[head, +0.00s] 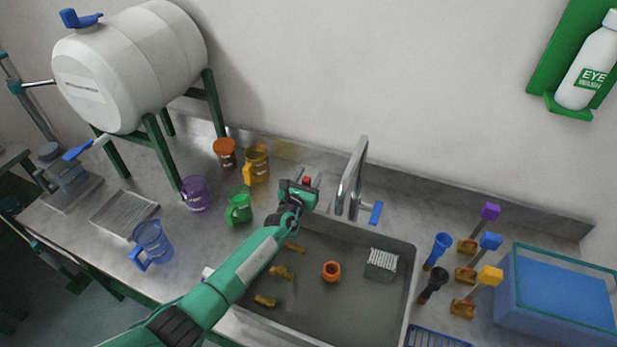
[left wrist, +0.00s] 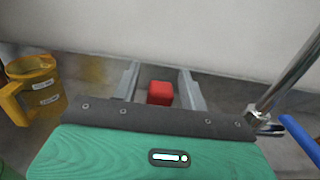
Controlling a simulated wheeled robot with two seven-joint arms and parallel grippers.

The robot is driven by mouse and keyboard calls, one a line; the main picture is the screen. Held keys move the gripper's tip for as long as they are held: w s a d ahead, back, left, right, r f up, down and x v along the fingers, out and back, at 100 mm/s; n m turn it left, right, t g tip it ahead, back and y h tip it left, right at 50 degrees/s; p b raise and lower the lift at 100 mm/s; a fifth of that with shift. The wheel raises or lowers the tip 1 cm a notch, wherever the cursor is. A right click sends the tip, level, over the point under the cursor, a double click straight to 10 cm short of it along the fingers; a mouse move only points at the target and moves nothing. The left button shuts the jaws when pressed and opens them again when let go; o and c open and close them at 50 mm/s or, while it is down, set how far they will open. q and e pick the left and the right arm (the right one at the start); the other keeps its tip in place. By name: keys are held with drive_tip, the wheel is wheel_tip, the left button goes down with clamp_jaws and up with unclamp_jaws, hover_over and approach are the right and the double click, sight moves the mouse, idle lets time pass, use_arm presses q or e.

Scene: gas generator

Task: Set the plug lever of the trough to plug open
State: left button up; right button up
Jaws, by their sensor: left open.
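A small red knob (head: 306,181), which looks like the end of the plug lever, shows at the back edge of the sink trough (head: 345,313), left of the tap. My left gripper (head: 302,183) reaches over the trough's back left corner. It is open, with its fingers pointing at the wall. In the left wrist view the red knob (left wrist: 160,93) sits between the two fingers, with a gap on each side. The rest of the lever is hidden behind my gripper. My right gripper is not in view.
The tap (head: 352,180) with its blue handle (head: 376,213) stands close right of my left gripper. Yellow (head: 257,164), green (head: 239,207) and purple (head: 196,194) jugs stand to the left. An orange cup (head: 331,271) and a white rack (head: 381,265) are in the trough.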

use_arm(q)
drive_tip(key=shift+c, duration=0.4)
clamp_jaws()
drive_tip(key=shift+d, duration=0.15)
drive_tip(key=d+m, duration=0.1)
drive_tip(key=s+d+m, duration=0.1)
drive_tip(key=m, duration=0.1)
drive_tip(key=shift+f+m, duration=0.2)
drive_tip(key=shift+m, duration=0.1)
drive_tip(key=shift+s+d+f+m, duration=0.25)
drive_tip(key=shift+d+m, duration=0.25)
drive_tip(key=shift+m, duration=0.4)
drive_tip(key=shift+s+d+f+m, duration=0.15)
drive_tip(key=shift+d+f+m, duration=0.25)
drive_tip(key=shift+m, duration=0.5)
drive_tip(key=shift+r, duration=0.1)
drive_tip(key=shift+o, duration=0.4)
unclamp_jaws()
